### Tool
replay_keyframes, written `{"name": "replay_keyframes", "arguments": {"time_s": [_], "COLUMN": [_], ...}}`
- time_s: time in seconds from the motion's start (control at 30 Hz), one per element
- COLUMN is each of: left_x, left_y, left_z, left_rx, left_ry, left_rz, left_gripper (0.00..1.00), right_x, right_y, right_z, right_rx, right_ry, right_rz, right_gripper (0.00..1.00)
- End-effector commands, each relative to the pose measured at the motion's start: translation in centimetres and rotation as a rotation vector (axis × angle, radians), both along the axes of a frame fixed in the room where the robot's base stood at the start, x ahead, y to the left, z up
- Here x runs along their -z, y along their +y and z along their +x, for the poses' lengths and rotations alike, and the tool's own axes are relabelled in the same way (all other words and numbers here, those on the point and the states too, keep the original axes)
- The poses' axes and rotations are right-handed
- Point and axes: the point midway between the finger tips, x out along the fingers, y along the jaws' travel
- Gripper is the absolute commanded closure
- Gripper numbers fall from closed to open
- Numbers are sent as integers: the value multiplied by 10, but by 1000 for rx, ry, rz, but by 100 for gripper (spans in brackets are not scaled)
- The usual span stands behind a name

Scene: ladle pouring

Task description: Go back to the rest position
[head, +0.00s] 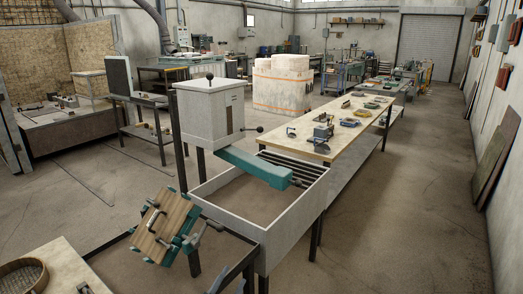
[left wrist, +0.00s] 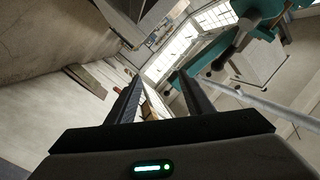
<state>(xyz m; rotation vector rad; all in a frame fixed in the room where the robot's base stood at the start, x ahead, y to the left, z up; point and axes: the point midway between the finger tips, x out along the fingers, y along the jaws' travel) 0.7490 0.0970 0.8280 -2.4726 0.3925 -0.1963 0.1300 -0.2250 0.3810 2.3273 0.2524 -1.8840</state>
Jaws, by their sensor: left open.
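My left gripper (head: 226,282) shows only as dark fingertips at the bottom edge of the head view. In the left wrist view its two dark fingers (left wrist: 158,82) stand apart with nothing held between them. In the head view a tilted wooden block in teal clamps (head: 165,224) is beyond and left of the gripper, apart from it. Teal metal parts (left wrist: 222,48) also show at upper right in the left wrist view. I cannot make out my right gripper in either view.
A grey box-shaped unit (head: 210,112) with a teal trough (head: 255,167) stands over an open sand-filled bin (head: 290,213). A long workbench (head: 335,140) with tools runs behind it. A round sieve (head: 22,277) lies at lower left. The floor at right (head: 425,200) is clear.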

Motion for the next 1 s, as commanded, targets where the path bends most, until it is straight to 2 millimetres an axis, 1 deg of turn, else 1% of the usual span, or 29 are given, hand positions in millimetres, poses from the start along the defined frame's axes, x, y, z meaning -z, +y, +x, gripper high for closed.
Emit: {"name": "replay_keyframes", "arguments": {"time_s": [0.3,0.37,0.47,0.57,0.67,0.73,0.77,0.8,0.87,0.9,0.97,1.0], "left_x": [2,7,25,56,99,133,149,170,201,220,249,268], "left_y": [1,1,5,12,21,29,32,37,44,49,56,60], "left_z": [-1,-3,-9,-22,-42,-62,-71,-84,-107,-122,-146,-163], "left_rx": [-2,-3,-11,-27,-50,-70,-79,-93,-113,-127,-148,-162], "left_ry": [4,14,49,113,203,277,311,356,427,471,539,584], "left_rz": [0,-1,-5,-15,-26,-37,-40,-47,-56,-61,-68,-73], "left_gripper": [53,53,53,53,53,53,53,53,53,53,53,53], "right_x": [0,1,3,6,10,14,15,17,20,22,25,27], "right_y": [0,0,-1,-2,-4,-5,-5,-6,-7,-8,-9,-10], "right_z": [0,-1,-2,-4,-7,-10,-11,-13,-16,-18,-20,-22], "right_rx": [0,0,0,0,0,-1,0,0,0,0,0,0], "right_ry": [0,1,4,8,14,19,22,26,30,34,38,42], "right_rz": [0,0,-2,-3,-5,-6,-8,-9,-11,-12,-14,-14], "right_gripper": [69,69,69,69,69,69,69,69,69,69,69,69]}}
